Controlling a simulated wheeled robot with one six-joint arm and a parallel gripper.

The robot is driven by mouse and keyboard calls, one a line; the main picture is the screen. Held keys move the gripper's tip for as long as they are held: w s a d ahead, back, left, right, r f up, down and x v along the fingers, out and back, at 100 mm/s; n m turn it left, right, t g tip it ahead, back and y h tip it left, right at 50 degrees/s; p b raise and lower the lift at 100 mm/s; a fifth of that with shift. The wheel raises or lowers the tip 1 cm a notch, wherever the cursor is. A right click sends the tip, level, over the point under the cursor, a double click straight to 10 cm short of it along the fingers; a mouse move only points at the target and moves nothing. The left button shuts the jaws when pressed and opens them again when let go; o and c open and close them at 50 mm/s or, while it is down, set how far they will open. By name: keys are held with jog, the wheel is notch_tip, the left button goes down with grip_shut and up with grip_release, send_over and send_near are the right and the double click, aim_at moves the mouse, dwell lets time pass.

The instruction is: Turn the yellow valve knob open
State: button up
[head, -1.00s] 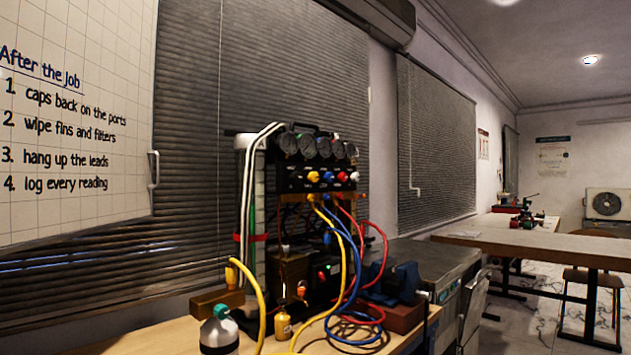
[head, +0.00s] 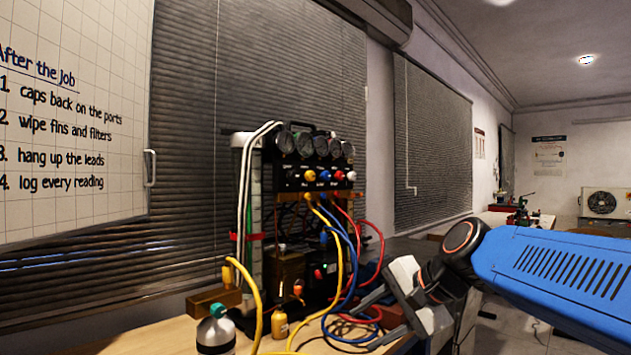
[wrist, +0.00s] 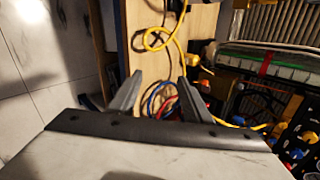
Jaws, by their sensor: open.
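The yellow valve knob (head: 307,174) is on the front of the black gauge manifold (head: 290,180) in the head view, left of the blue, red and white knobs. Its turn position is too small to read. My gripper (head: 366,320) is at the lower right of the head view, below and right of the knob and apart from it. Its fingers are spread and empty. In the wrist view my gripper (wrist: 158,88) is open over the bench, with hoses behind the fingertips. The rig's knobs are at that view's right edge, partly cut off.
Yellow (head: 258,295), blue and red hoses hang from the manifold and coil on the wooden bench (head: 150,340). A grey bottle with a green cap (head: 216,335) and a small brass cylinder (head: 279,325) stand in front. Air is free in front of the knobs.

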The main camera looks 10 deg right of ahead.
jog(key=w+r+m+t+y, duration=0.3)
jog(key=w+r+m, duration=0.4)
jog(key=w+r, duration=0.6)
jog(key=m+t+y, duration=0.2)
jog(key=m+t, duration=0.2)
jog(key=m, duration=0.4)
send_near(312, 176)
jog(key=x, duration=0.8)
jog(key=shift+w+a, duration=0.1)
jog(key=shift+w, duration=0.2)
jog(key=shift+c, duration=0.7)
jog(key=c, duration=0.9)
